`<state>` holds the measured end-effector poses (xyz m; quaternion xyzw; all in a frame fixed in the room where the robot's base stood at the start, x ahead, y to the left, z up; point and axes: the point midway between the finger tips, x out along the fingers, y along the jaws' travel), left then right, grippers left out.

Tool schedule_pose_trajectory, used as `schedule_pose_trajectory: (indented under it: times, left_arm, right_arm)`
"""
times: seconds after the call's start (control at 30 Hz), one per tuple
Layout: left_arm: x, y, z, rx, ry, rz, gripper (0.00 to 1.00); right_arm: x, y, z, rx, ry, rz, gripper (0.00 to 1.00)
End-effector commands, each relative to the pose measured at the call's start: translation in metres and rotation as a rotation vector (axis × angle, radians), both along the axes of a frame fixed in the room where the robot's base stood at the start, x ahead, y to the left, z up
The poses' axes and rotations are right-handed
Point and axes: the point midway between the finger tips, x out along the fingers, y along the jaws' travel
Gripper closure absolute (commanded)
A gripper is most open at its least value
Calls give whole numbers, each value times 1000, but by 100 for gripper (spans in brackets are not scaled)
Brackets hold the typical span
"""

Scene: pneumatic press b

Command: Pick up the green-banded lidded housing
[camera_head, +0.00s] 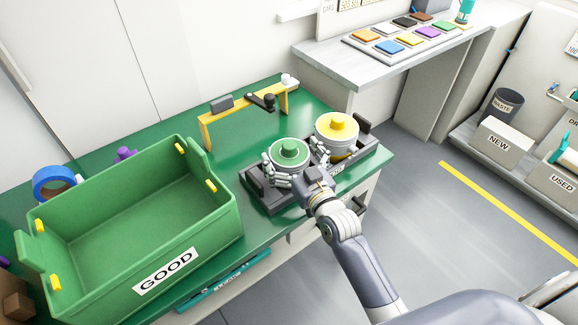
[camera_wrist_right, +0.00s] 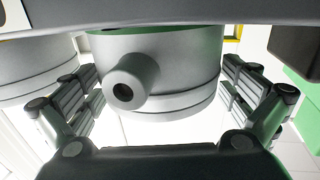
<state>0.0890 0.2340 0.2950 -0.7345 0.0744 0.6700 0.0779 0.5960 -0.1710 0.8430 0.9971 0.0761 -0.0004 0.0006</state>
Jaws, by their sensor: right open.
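The green-banded lidded housing (camera_head: 289,151) is a grey cylinder with a green lid and a small knob. It stands upright in a dark tray (camera_head: 258,196) on the green bench. My right gripper (camera_head: 293,163) is open, with one finger on either side of this housing. In the right wrist view the housing (camera_wrist_right: 160,75) sits between the open fingers (camera_wrist_right: 162,85), its round side port facing the camera. Gaps show beside it, and its top is cut off. A yellow-lidded housing (camera_head: 337,127) stands in the same tray, just right of the right finger. My left gripper is not in view.
A green GOOD bin (camera_head: 190,245) with yellow tabs stands left of the tray. A yellow gantry-like stand (camera_head: 206,130) with a black knob is behind. A blue ring (camera_head: 50,182) lies at the far left. A side shelf (camera_head: 340,58) holds coloured squares.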

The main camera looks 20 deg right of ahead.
Motion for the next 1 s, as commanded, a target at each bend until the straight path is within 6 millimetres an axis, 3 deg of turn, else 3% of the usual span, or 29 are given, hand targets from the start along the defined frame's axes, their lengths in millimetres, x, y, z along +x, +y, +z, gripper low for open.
schedule_pose_trajectory:
  times: [0.17,0.47,0.77,1.0]
  left_arm:
    - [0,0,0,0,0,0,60]
    - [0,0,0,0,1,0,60]
    - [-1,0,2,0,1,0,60]
    - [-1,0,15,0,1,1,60]
  right_arm:
    - [0,0,1,0,1,0,0]
    - [0,0,0,1,1,0,62]
    - [0,0,5,2,-6,0,62]
    - [1,0,17,2,-7,0,62]
